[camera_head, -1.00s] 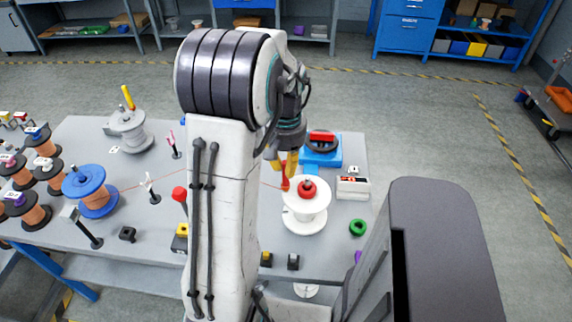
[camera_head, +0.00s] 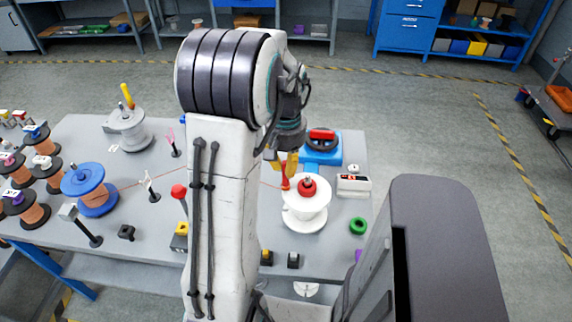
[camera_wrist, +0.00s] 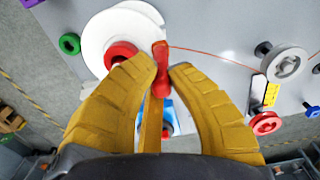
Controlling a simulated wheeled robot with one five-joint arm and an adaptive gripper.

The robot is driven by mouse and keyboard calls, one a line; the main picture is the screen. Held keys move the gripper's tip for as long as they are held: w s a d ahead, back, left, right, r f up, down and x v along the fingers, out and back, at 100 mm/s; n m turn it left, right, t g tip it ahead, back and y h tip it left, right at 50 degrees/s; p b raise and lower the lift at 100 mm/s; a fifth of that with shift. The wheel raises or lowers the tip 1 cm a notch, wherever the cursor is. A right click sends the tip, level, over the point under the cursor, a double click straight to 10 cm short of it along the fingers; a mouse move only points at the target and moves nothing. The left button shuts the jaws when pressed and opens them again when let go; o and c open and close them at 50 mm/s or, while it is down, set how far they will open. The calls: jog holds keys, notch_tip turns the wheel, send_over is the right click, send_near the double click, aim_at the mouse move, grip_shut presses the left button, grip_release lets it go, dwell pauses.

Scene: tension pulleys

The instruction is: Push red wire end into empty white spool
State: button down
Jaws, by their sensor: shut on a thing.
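The white spool (camera_head: 304,215) stands near the right end of the grey table, with a red knob (camera_head: 307,187) on its top. It also shows at the upper left in the wrist view (camera_wrist: 96,33). My gripper (camera_head: 289,166) is just left of and behind the spool's top in the head view. In the wrist view my yellow fingers (camera_wrist: 160,72) are closed around the red wire end (camera_wrist: 160,62), whose tip lies over or against the spool's rim. A thin red wire (camera_wrist: 215,53) runs off to the right from it. Contact with the spool cannot be told.
A blue spool (camera_head: 89,190) and several copper spools stand at the left. Small guide posts stand mid-table.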

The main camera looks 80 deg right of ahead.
dwell(0.4)
jog(key=c, duration=1.2)
grip_release()
jog(key=shift+c, duration=0.2)
jog(key=o, duration=0.4)
jog(key=shift+o, duration=0.2)
jog(key=shift+r, duration=0.2)
jog(key=shift+r+p, duration=2.95)
jog(key=shift+r, duration=0.35)
